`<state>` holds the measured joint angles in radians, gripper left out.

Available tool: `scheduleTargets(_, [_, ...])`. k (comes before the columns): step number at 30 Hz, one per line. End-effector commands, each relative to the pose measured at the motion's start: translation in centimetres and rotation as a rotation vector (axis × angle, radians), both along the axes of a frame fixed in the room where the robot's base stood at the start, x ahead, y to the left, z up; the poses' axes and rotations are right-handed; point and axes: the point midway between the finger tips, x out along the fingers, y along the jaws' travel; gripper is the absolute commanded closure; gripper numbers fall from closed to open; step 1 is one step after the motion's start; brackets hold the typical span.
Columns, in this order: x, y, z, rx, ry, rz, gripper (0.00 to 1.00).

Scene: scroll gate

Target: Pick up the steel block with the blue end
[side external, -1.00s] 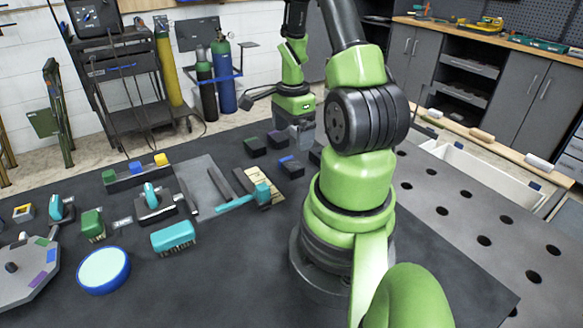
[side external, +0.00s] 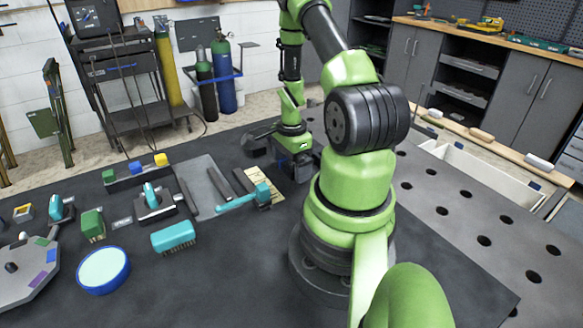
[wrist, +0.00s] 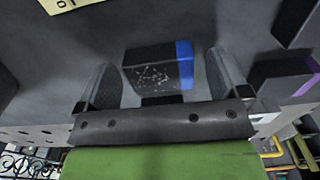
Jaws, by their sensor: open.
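The steel block with the blue end (wrist: 150,68) lies on the dark table in the wrist view, its blue face toward the right of that picture. My gripper (wrist: 161,72) is open, with one finger on each side of the block and a visible gap to each. I cannot tell how far down the fingers reach beside it. In the side external view my gripper (side external: 300,168) is low near the table and hides the block.
In the wrist view, a dark block with a purple end (wrist: 284,80) and another dark block (wrist: 297,22) lie at the right. In the side external view, a teal-handled tool (side external: 243,199) lies left of my gripper, and a teal brush (side external: 173,236) farther left.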

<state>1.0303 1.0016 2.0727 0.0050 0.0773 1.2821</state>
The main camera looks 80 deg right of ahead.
Motion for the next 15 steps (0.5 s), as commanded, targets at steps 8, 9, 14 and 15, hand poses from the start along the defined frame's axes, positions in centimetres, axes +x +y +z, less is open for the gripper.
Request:
scheduleTargets(8, [0.00, 0.00, 0.04, 0.000, 0.000, 0.000, 0.59])
scheduleTargets(9, [0.00, 0.00, 0.04, 0.000, 0.000, 0.000, 0.68])
scheduleTargets(14, [0.01, -0.03, 0.07, -0.001, -0.001, 0.000, 0.77])
scheduleTargets(15, [0.01, -0.03, 0.07, -0.001, -0.001, 0.000, 0.77])
